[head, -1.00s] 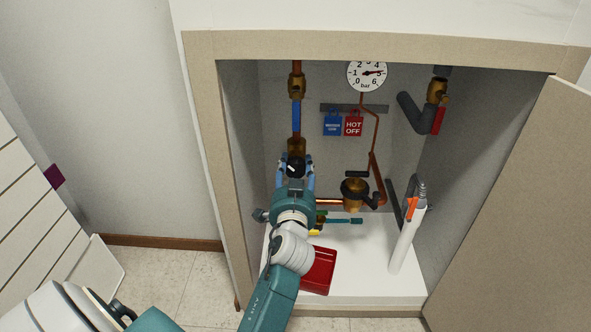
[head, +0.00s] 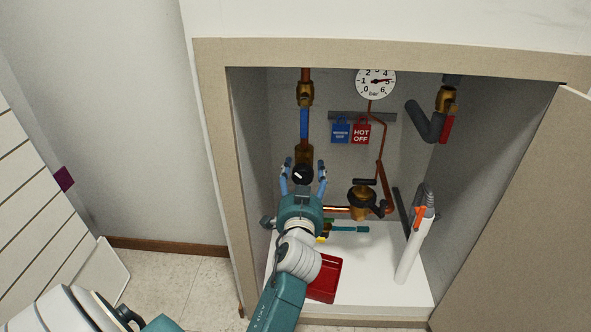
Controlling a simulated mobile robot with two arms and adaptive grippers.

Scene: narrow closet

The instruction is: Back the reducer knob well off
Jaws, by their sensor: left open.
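The reducer knob (head: 303,174) is a black round knob with a white mark, below a brass body (head: 304,153) on the vertical copper pipe at the cabinet's left. My left gripper (head: 303,172) is open, its two blue fingers apart on either side of the knob. Whether the fingers touch it cannot be told. The pressure gauge (head: 376,84), marked in bar, hangs at the top with its needle pointing right, near 5. My right gripper is not in view.
A second brass valve (head: 362,200) with a black handle sits right of my arm. Blue and red tags (head: 361,132) hang behind. A red tray (head: 325,279) and a white-and-orange tool (head: 415,235) stand on the cabinet floor. The cabinet frame (head: 236,190) closes in on the left.

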